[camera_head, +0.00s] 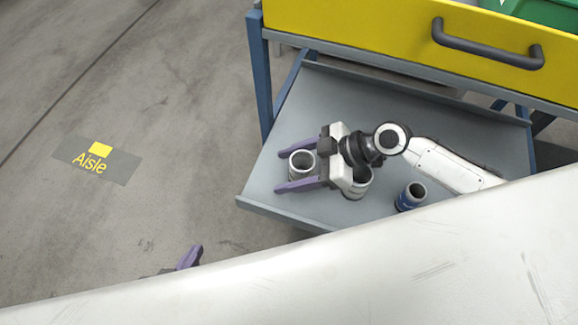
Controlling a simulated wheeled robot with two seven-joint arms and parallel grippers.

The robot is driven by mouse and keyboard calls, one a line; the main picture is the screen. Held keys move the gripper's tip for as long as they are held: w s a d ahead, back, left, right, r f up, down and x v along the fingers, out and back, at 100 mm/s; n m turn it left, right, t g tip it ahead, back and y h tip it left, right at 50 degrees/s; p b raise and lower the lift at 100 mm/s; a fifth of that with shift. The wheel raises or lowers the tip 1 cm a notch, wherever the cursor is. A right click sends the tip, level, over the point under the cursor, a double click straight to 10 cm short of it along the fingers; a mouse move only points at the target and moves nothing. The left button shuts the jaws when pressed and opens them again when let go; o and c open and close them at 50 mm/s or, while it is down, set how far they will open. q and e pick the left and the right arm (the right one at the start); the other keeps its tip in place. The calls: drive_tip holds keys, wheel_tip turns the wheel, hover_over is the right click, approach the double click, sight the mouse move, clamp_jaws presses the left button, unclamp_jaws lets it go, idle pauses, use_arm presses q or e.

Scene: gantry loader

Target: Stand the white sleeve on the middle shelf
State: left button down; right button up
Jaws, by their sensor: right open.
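A pale grey-white sleeve (302,164) stands upright on a grey shelf (268,202) below a yellow drawer. My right gripper (281,171) is open, with its two purple fingers on either side of this sleeve; I cannot tell if they touch it. A second pale sleeve (357,185) stands on the shelf, partly hidden under the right gripper's body. I cannot tell for certain which pale sleeve is the white one. My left gripper (189,257) shows only a purple finger at the lower left; the rest is hidden behind a large white surface.
A sleeve with a blue band (410,197) stands to the right on the shelf. The yellow drawer front (380,22) with a dark handle (487,48) overhangs the shelf's back. A blue post (261,80) stands at the left. The aisle floor at left is clear.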

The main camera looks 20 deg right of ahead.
drive_tip(key=v, duration=1.2)
drive_tip(key=shift+p, duration=0.4)
